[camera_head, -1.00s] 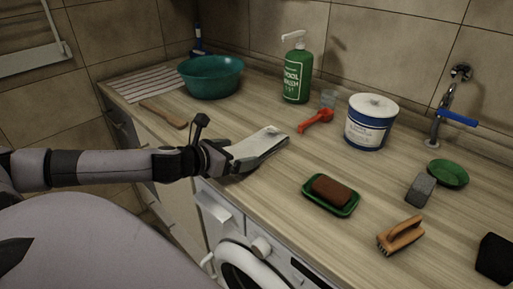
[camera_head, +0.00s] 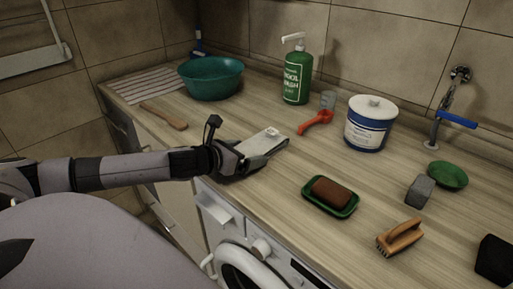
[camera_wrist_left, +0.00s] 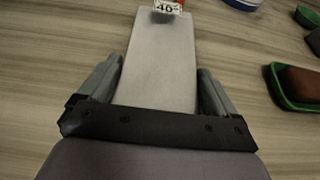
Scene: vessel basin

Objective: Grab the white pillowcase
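The white pillowcase (camera_head: 262,144) is a folded, pale grey-white strip on the wooden counter, near its front edge. In the left wrist view the pillowcase (camera_wrist_left: 158,65) runs away from me, with a small tag marked 40 on its far end. My left gripper (camera_head: 242,163) is at the pillowcase's near end. In the wrist view its fingers (camera_wrist_left: 161,80) are spread, one along each side of the cloth, close to its edges. The near end of the cloth is hidden behind the gripper body.
A soap dish with a brown bar (camera_head: 330,194) and an orange brush (camera_head: 400,236) lie to the right. A red object (camera_head: 316,122), green bottle (camera_head: 297,72) and blue-white tub (camera_head: 370,123) stand behind. A wooden tool (camera_head: 163,115) and teal basin (camera_head: 211,78) are left.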

